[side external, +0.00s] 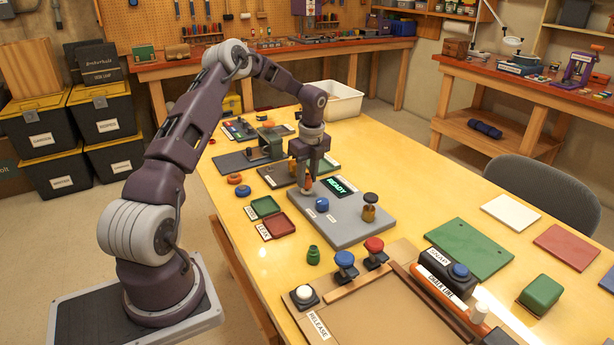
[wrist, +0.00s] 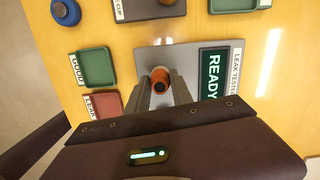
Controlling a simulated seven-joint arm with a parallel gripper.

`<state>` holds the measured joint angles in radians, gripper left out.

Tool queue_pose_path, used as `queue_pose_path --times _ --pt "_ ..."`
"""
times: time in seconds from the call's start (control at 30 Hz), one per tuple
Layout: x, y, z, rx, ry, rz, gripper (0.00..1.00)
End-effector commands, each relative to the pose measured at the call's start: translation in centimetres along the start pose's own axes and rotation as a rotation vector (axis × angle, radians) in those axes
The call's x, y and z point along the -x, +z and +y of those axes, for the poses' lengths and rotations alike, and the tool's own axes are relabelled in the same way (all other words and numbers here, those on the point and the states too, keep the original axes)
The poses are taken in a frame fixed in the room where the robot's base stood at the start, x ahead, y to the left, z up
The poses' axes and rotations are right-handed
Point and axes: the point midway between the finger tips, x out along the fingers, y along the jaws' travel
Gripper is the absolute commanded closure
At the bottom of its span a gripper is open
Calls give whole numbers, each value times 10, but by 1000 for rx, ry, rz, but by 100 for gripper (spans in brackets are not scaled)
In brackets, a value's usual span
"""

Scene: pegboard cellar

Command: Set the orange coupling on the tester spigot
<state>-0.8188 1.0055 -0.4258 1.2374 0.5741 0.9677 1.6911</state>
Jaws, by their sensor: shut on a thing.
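My gripper (side external: 306,178) is shut on the orange coupling (side external: 308,183), with a finger on either side of it. In the wrist view the coupling (wrist: 160,76) sits between the fingertips (wrist: 161,88), its dark bore facing the camera. They are over the left part of the grey leak tester (side external: 350,220), left of its lit READY display (side external: 340,187). The tester spigot is hidden by the coupling and fingers. I cannot tell whether the coupling is around the spigot or just above it.
An orange ring (side external: 234,178) and a green fitting (side external: 313,255) are nearby.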

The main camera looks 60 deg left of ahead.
Motion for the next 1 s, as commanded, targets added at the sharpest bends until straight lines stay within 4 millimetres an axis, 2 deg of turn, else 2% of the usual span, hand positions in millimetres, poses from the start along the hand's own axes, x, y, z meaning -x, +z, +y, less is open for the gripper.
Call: queue_pose_path --times 1.0 --pt "-10 -1 0 0 0 0 100"
